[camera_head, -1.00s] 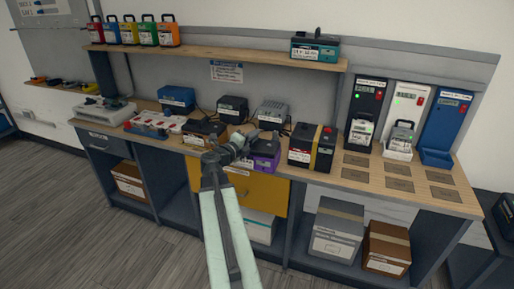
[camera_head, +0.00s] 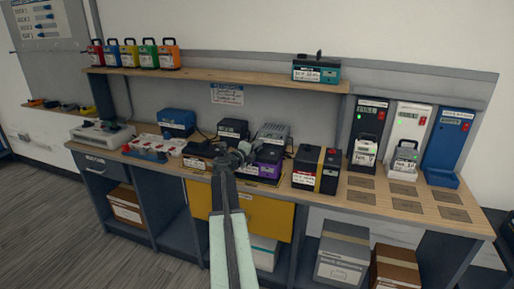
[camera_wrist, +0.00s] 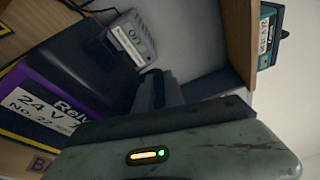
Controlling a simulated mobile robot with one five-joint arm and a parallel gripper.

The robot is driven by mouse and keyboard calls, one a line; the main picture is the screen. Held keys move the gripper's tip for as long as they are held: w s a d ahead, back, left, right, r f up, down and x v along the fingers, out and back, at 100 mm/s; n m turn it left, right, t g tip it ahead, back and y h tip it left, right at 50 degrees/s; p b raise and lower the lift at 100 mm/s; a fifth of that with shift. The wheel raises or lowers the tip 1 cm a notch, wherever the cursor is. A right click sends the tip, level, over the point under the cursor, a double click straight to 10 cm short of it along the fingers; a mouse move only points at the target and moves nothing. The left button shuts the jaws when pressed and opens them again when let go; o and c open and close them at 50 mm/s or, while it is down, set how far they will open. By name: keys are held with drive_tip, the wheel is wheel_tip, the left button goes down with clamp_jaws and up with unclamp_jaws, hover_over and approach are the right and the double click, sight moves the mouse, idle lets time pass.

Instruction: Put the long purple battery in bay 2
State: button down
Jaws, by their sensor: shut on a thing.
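The long purple battery (camera_head: 269,163), with a dark top and a white label, stands on the wooden bench in the middle of the head view. In the wrist view the battery (camera_wrist: 40,95) fills the left side, its label reading "24 V". My gripper (camera_head: 246,150) is at the battery's left side and top in the head view. In the wrist view my gripper (camera_wrist: 155,90) is shut at the battery's dark top; the exact grip is in shadow. I cannot tell whether the battery is lifted. I cannot read which bay is bay 2.
A dark box with a yellow band (camera_head: 316,170) stands right of the battery. Black (camera_head: 368,125), white (camera_head: 411,118) and blue (camera_head: 449,140) chargers stand farther right; the first two hold batteries. A shelf (camera_head: 215,79) hangs above. Dark square pads (camera_head: 408,190) lie bare at the bench's right.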

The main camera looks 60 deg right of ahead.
wheel_tip(320, 180, down, 3)
drive_tip(key=shift+f+b, duration=0.1)
drive_tip(key=shift+b, duration=1.05)
drive_tip(key=shift+r, duration=0.2)
drive_tip(key=shift+w, duration=0.2)
drive_tip(key=c, duration=1.8)
unclamp_jaws()
drive_tip(key=shift+a+f, duration=0.1)
drive_tip(key=shift+f, duration=0.05)
drive_tip(key=o, duration=0.4)
drive_tip(key=shift+s, duration=0.1)
drive_tip(key=shift+c, duration=0.2)
drive_tip(key=shift+r, duration=0.25)
drive_tip(key=w+a+p, duration=0.1)
drive_tip(key=a, duration=1.1)
drive_tip(key=shift+w+r, duration=0.3)
drive_tip(key=shift+r, duration=0.05)
